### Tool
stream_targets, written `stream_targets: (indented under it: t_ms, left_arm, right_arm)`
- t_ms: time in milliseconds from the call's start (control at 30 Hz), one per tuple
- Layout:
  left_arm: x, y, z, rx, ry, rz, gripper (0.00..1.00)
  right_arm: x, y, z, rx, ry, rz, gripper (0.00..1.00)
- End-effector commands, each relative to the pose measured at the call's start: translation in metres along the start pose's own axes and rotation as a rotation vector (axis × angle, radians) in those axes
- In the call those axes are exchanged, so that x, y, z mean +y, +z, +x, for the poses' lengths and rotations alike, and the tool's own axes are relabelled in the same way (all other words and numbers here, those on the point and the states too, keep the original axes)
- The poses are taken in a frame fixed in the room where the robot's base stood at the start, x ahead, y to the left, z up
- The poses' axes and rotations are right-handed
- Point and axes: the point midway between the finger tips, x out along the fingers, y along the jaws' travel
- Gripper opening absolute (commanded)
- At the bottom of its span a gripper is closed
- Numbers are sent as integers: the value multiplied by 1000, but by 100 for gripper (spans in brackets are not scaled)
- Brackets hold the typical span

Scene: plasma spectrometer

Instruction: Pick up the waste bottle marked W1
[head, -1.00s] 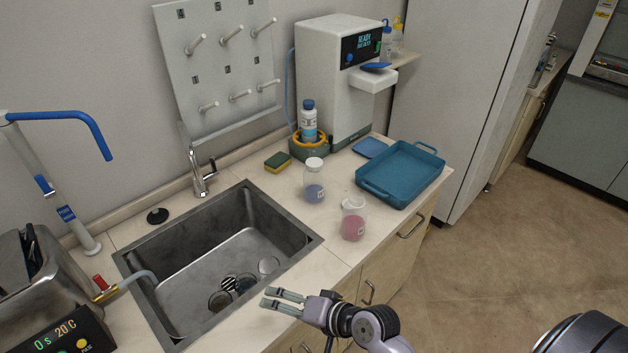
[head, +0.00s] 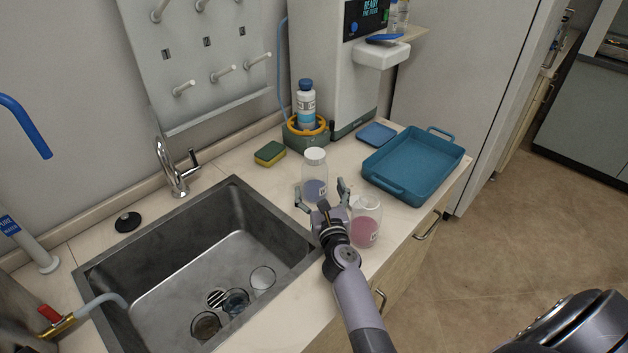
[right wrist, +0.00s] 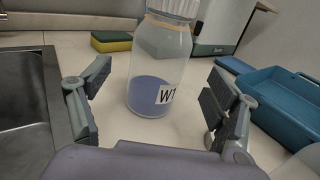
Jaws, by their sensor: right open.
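The waste bottle marked W1 (head: 315,176) is a clear jar with a white lid and blue-violet contents, upright on the counter right of the sink. In the right wrist view the W1 bottle (right wrist: 158,70) stands just ahead, between the two spread fingers and not gripped, with its label facing me. My right gripper (head: 322,192) is open and close to the bottle's front; it also shows in the right wrist view (right wrist: 155,112). A second jar with pink contents (head: 365,224) stands just right of my right gripper. My left gripper is not in view.
A steel sink (head: 150,255) with several glass vessels in it lies to the left. A teal tray (head: 395,190) sits to the right. Behind are a sponge (head: 269,153), a blue-capped bottle (head: 306,108) in a ringed holder, and a white machine (head: 330,60).

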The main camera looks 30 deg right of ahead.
Motion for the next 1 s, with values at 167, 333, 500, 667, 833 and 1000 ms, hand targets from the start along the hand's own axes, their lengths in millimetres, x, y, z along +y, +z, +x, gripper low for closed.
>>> stream_targets:
  t_ms: [167, 333, 500, 667, 833, 1000]
  left_arm:
    - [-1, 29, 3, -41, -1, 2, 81]
    - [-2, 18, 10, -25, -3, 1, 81]
    - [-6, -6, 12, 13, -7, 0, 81]
    - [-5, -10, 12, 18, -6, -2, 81]
    - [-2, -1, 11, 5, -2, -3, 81]
    - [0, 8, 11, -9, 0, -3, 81]
  right_arm:
    - [0, -2, 20, -3, 1, -1, 82]
    - [1, -4, 46, -3, 2, -2, 82]
    - [1, -4, 58, -2, 3, -4, 82]
    - [1, -3, 58, -2, 3, -4, 82]
    - [1, -3, 58, -2, 3, -4, 75]
    - [1, -4, 58, -1, 3, -5, 64]
